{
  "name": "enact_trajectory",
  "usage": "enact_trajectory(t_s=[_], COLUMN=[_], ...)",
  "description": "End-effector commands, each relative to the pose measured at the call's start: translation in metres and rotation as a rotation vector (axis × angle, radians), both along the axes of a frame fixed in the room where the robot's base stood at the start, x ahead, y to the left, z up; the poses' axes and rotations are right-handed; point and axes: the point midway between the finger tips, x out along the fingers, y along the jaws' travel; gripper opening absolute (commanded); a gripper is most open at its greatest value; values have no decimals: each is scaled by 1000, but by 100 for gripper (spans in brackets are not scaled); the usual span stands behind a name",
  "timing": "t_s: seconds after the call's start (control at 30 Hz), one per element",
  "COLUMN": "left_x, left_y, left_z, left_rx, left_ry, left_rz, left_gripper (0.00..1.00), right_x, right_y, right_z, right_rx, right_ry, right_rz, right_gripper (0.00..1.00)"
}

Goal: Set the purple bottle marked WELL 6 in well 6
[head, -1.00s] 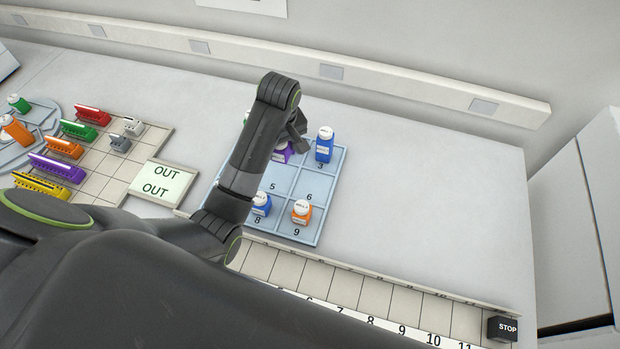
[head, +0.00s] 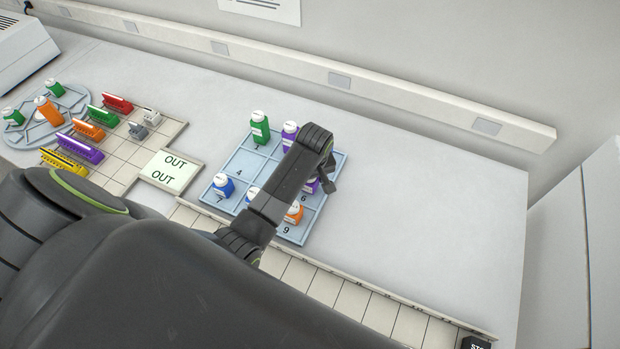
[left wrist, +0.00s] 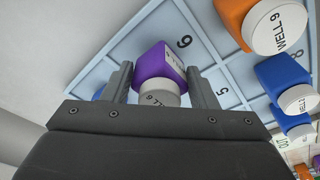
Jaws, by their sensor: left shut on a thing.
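My left gripper (head: 322,184) is shut on a purple bottle (head: 312,186) at well 6 of the pale blue tray (head: 238,170). In the left wrist view the bottle (left wrist: 158,66) sits between both fingers, its white cap toward the camera; its label is only partly readable. The printed 6 shows beside it. I cannot tell whether its base touches the well floor. Another purple bottle (head: 290,134) stands in the back row, next to a green bottle (head: 259,128). My right gripper is not in view.
An orange bottle marked WELL 9 (left wrist: 262,24) and a blue bottle (left wrist: 288,82) stand in neighbouring wells. Another blue bottle (head: 222,186) stands in well 7. Well 4 is empty. The table right of the tray is clear. Coloured racks and an OUT plate (head: 172,171) lie left.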

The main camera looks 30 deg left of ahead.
Motion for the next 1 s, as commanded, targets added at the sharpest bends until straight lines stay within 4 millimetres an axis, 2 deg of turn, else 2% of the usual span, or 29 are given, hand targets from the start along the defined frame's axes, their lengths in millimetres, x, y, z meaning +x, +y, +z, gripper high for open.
enact_trajectory(t_s=[0.03,0.17,0.43,0.47,0.6,0.87,1.0], left_x=[0,0,0,0,0,0,4], left_y=[0,0,1,1,0,0,0], left_z=[-3,-6,-9,-9,-9,-8,-1], left_rx=[1,1,1,1,1,1,1], left_ry=[1,-1,-1,-1,-1,-1,-2], left_rz=[0,0,0,0,0,0,-2], left_gripper=[31,31,31,56,74,75,75], right_x=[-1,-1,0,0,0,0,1], right_y=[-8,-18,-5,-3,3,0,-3], right_z=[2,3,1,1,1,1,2], right_rx=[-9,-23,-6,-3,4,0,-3], right_ry=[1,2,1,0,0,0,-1], right_rz=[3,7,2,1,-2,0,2], right_gripper=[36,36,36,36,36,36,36])
